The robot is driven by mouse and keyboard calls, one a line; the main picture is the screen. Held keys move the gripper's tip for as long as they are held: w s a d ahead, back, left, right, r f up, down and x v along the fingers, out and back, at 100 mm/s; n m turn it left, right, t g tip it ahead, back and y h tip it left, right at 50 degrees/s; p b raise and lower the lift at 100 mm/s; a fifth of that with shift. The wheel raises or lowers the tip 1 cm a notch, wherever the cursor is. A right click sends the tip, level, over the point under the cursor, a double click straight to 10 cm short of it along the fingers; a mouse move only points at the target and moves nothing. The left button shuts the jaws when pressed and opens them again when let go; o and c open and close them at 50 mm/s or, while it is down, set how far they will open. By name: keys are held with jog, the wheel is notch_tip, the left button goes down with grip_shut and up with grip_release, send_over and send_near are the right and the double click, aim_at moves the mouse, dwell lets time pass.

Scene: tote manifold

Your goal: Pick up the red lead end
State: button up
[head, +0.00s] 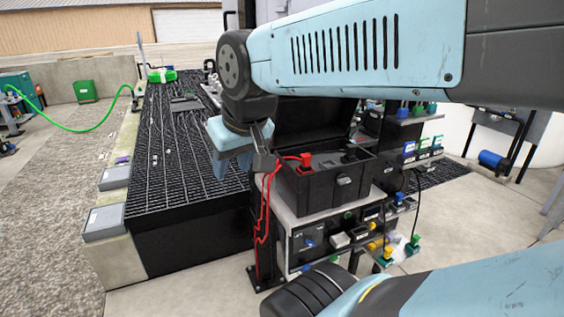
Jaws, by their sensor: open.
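A red lead (264,215) hangs in loops down the side of a dark post. A red piece (305,160) sits at the left of the open black case (322,190), with a stretch of red lead running to it from the post top. I cannot tell whether this piece is the lead's free end. My gripper (233,168) is open and points down, left of the post top and the case, above the edge of the black grating. It looks empty and apart from the red piece. My arm hides part of the case lid.
The case rests on a stand (288,213) with a panel of coloured connectors (350,235) below. A black grated platform (180,150) lies left, with grey boxes (104,222) along its edge. A green hose (85,128) crosses the far left. Gravel there is open.

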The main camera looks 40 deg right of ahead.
jog(key=shift+o, duration=0.2)
jog(key=shift+o, duration=0.8)
jog(key=shift+w, duration=0.1)
jog(key=shift+o, duration=0.2)
jog(key=shift+w+d+f, duration=0.1)
jog(key=shift+d+f, duration=0.05)
jog(key=shift+d, duration=0.05)
jog(key=n+g+h, duration=1)
jog(key=n+h, duration=0.5)
jog(key=h, duration=0.2)
send_near(302, 158)
jog(key=x, duration=0.4)
jog(key=shift+s+d+f, duration=0.1)
jog(key=shift+s+f, duration=0.05)
jog(key=shift+s, duration=0.25)
jog(key=shift+w+x, duration=0.2)
jog(key=shift+x, duration=2.45)
